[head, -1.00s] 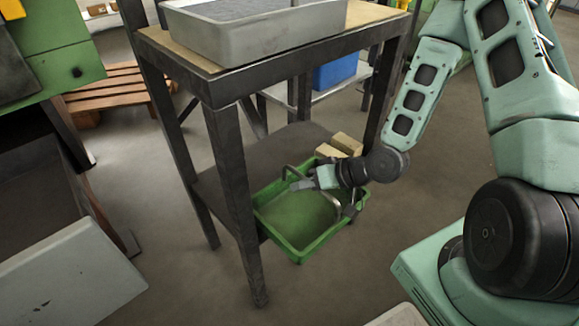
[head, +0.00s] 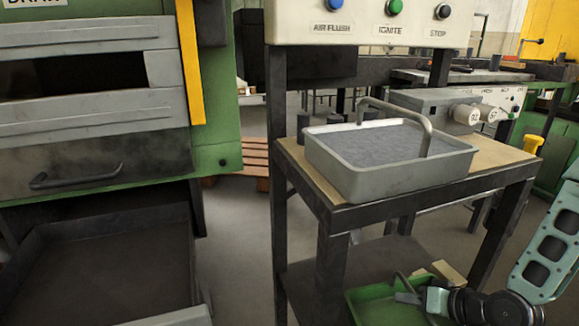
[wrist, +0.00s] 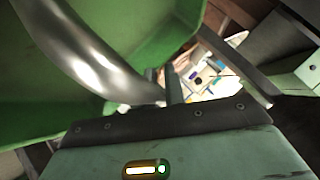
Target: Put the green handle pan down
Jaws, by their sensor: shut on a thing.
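The green pan (head: 368,310) is low in the head view, at the lower shelf of the dark metal stand, with its bottom cut off by the picture edge. I cannot tell whether it rests on the shelf. My gripper (head: 410,295) is shut on its handle (head: 402,280), above the pan. In the wrist view the green pan (wrist: 40,95) fills the upper left. Its shiny metal handle (wrist: 85,55) runs down to my gripper (wrist: 172,85), and the exact contact is partly hidden.
A grey pan (head: 345,180) with a bent metal handle stands on the stand's wooden top (head: 500,165). Tan blocks (head: 445,270) lie behind the green pan. The furnace (head: 100,110) is at the left. A button panel (head: 365,22) is above the stand.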

